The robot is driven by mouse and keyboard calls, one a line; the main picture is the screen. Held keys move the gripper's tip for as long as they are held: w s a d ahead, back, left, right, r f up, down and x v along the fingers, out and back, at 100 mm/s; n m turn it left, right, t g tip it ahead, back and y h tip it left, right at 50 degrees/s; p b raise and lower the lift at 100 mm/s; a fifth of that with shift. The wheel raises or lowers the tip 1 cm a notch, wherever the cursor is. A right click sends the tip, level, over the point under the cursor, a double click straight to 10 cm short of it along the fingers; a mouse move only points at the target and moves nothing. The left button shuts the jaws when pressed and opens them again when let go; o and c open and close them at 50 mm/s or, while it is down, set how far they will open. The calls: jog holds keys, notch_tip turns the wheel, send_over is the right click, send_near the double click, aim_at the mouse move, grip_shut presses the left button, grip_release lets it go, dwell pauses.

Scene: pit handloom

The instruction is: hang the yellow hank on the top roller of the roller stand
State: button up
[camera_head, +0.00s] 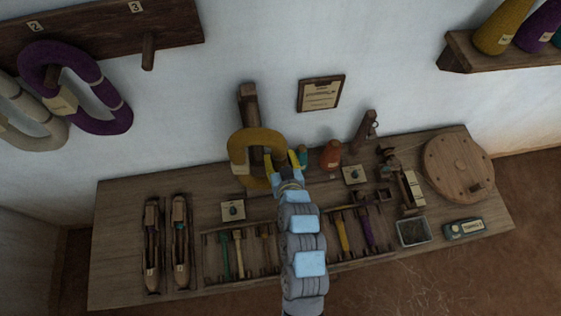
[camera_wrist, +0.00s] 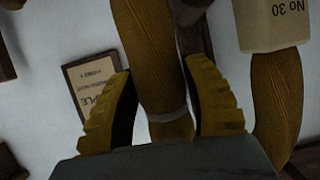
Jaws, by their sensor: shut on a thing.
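The yellow hank (camera_head: 255,137) is a thick mustard loop, upright in front of the dark wooden post of the roller stand (camera_head: 249,101) at the back of the bench. My gripper (camera_head: 287,163) is at the loop's right side. In the wrist view the yellow fingers (camera_wrist: 163,68) are shut on one strand of the hank (camera_wrist: 150,40), just above a pale tie band. A tag reading "No 30" (camera_wrist: 275,25) is on the other strand. The hank hides much of the stand, so I cannot tell whether the loop is around the top roller.
An orange-brown cone (camera_head: 331,154) stands right of my gripper, and a framed card (camera_head: 320,94) hangs behind. Shuttles (camera_head: 181,240) and a tool tray (camera_head: 240,275) lie on the bench (camera_head: 115,215). A purple hank (camera_head: 118,112) hangs at the upper left.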

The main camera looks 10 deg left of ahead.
aim_at(283, 160)
jog(key=w+a, duration=0.3)
jog(key=w, duration=0.3)
jog(key=shift+w+p, duration=0.15)
jog(key=shift+p, duration=0.15)
jog(key=shift+w+a+f+b, duration=0.2)
jog(key=shift+w+f+b, duration=0.3)
jog(key=shift+f+b, duration=0.1)
jog(key=shift+f, duration=0.15)
jog(key=o, duration=1.3)
jog(key=shift+o, duration=0.2)
jog(key=v, duration=1)
jog(key=shift+d+r, duration=0.15)
jog(key=shift+r, duration=0.05)
jog(key=shift+v, duration=0.9)
jog(key=shift+r, duration=0.1)
